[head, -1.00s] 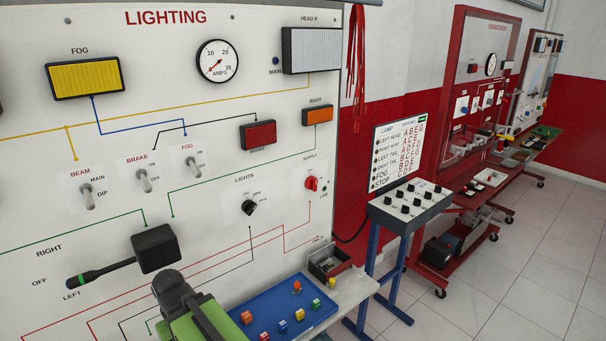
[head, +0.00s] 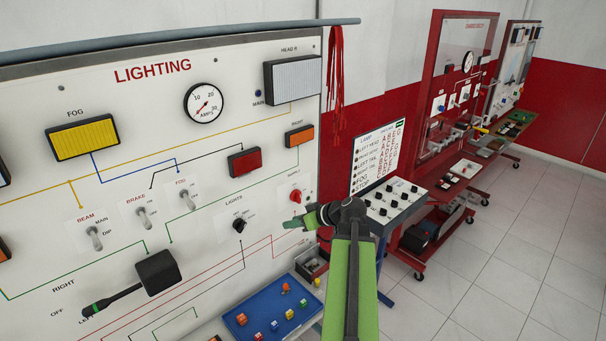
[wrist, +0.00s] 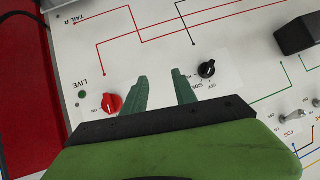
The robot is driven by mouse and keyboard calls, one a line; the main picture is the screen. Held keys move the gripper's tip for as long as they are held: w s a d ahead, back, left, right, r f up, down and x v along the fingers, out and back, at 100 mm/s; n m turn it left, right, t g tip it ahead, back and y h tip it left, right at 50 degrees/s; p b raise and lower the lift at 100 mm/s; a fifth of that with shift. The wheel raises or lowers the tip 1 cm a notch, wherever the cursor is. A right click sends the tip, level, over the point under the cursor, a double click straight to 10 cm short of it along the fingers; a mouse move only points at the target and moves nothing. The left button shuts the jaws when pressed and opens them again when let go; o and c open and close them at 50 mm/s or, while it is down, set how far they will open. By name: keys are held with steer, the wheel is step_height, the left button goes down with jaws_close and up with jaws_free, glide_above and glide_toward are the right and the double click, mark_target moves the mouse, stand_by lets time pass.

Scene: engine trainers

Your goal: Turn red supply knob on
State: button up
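The red supply knob (head: 296,196) is on the right side of the white lighting panel (head: 120,110). It also shows in the wrist view (wrist: 112,103), just left of the left finger. My gripper (wrist: 161,78) is open, with its two green fingers apart and nothing between them. In the head view my gripper (head: 296,222) is just below the red knob, near the panel face. The fingers point at the panel between the red knob and the black lights knob (wrist: 207,69). I cannot tell the red knob's setting for sure.
A black lever (head: 157,273) sticks out at the panel's lower left. A blue tray (head: 262,318) with small coloured blocks lies below the panel. Red cords (head: 337,75) hang at the panel's right edge. Other trainer benches stand to the right, with open floor beyond.

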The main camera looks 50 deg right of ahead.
mark_target(300, 192)
steer(key=s+d+r+t+h+p, duration=0.2)
steer(key=s+d+r+t+h, duration=0.1)
steer(key=s+d+r, duration=0.65)
steer(key=shift+m+g, duration=0.3)
steer(key=b+x, duration=0.2)
steer(key=x, duration=0.4)
steer(key=d+b+x, duration=0.1)
steer(key=b+x, duration=0.1)
steer(key=x, duration=0.5)
steer(key=b+x, duration=0.2)
steer(key=x, duration=0.5)
steer(key=shift+s+d+f+b, duration=0.2)
steer(key=shift+f+b, duration=0.1)
steer(key=shift+b, duration=0.1)
jaws_close()
steer(key=shift+d, duration=0.2)
steer(key=shift+a, duration=0.15)
